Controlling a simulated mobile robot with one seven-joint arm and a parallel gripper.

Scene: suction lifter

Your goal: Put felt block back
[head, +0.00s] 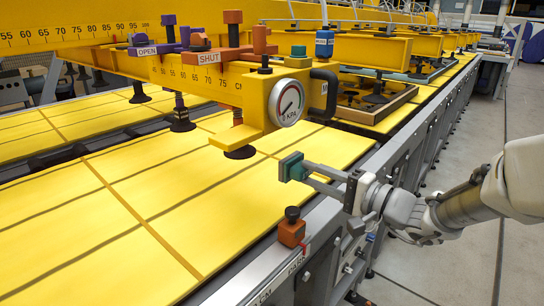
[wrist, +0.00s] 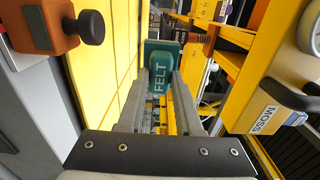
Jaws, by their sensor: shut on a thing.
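The felt block (head: 292,167) is a small dark green block. In the wrist view the felt block (wrist: 158,80) shows the word FELT and sits between the far ends of my fingers. My gripper (head: 306,171) is shut on it and holds it above the near edge of the yellow panel, right of the lifter's gauge arm. The wrist view shows my gripper (wrist: 161,74) with a finger on each side of the block. I cannot tell which spot is the block's own place.
An orange block with a black knob (head: 291,229) sits on the grey rail below my gripper. A wooden tray (head: 391,104) lies behind. Clear floor is at right.

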